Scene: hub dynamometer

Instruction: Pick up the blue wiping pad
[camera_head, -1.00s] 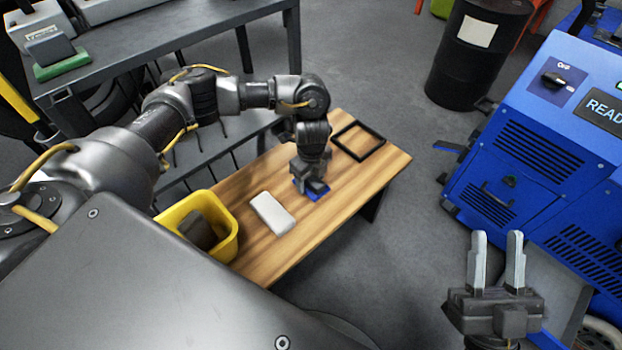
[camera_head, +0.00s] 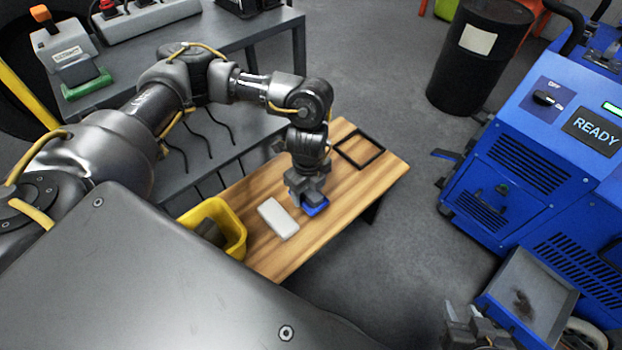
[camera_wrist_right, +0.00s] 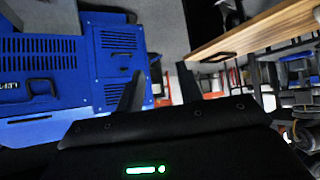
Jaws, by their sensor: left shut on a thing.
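My right gripper (camera_head: 470,318) is at the bottom right of the head view, away from the table. In the right wrist view its two fingers (camera_wrist_right: 160,92) are apart with nothing between them.
A white block (camera_head: 278,218) lies left of the pad. A yellow bin (camera_head: 234,236) stands at the table's left end, and a black square frame (camera_head: 360,150) lies at its far end. A blue machine (camera_head: 530,150) with a grey tray (camera_head: 560,300) stands right.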

